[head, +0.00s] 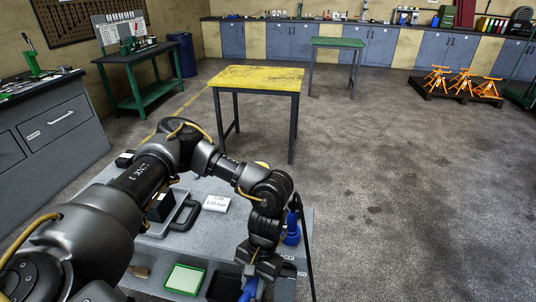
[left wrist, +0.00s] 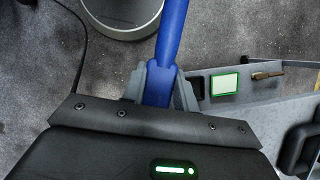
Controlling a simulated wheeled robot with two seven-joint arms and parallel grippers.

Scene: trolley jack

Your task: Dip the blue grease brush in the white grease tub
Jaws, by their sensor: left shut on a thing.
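My left gripper (head: 256,282) is low in the head view, over the front edge of the grey trolley top. It is shut on the blue grease brush (head: 249,291). In the left wrist view the brush's blue handle (left wrist: 170,38) stands between the fingers and runs out of the top of the picture. The brush's bristles are not in sight. I cannot make out the white grease tub for sure in either view; my arm hides part of the trolley top. My right gripper is not in view.
The trolley top (head: 215,249) carries a green-framed pale pad (head: 185,279), a white card (head: 216,203), a dark case (head: 184,212) and another blue object (head: 292,229). A yellow-topped table (head: 258,78) stands beyond. Open floor lies to the right.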

